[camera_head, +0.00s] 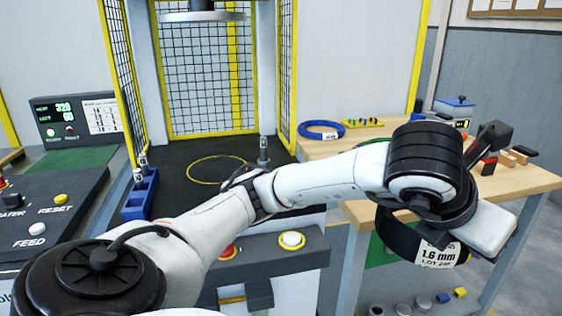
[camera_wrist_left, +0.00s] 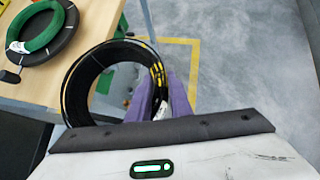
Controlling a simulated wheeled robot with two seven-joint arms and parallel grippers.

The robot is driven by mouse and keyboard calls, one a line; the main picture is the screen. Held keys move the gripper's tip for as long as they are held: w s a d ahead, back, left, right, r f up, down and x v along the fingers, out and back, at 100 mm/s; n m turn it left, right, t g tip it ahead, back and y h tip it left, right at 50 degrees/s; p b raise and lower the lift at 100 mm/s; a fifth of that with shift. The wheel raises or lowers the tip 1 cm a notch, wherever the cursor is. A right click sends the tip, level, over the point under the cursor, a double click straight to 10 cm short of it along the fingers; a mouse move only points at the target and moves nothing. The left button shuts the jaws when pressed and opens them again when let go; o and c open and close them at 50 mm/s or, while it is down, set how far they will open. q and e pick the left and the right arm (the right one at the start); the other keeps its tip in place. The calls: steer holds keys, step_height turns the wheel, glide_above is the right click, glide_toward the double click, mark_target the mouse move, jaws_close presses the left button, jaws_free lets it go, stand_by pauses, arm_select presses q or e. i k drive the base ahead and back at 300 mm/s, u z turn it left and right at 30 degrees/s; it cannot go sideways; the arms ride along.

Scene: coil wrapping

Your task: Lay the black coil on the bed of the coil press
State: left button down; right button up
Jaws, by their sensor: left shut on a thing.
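The black coil (camera_head: 397,240) hangs at the right beneath my left wrist, its white label reading 1.6 mm. It also shows in the left wrist view (camera_wrist_left: 76,92), with yellow marks on its rim. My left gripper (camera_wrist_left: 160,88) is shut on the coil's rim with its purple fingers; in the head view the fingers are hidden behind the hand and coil. The dark bed (camera_head: 215,171) of the coil press, marked with a yellow ring, is at centre left and looks empty, though my arm hides part of its front. My right gripper is out of view.
A wooden table (camera_head: 330,148) at the right holds a blue coil (camera_head: 321,130) and a black tool (camera_head: 490,140). Posts, including one (camera_head: 263,152), and yellow-framed mesh guards (camera_head: 120,70) flank the bed; the press head (camera_head: 201,15) hangs above.

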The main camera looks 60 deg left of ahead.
mark_target(218, 167)
steer(key=u, duration=0.6)
steer(key=i, duration=0.7)
steer(key=u, duration=1.1)
steer(key=i, duration=0.35)
steer(key=u, duration=0.3)
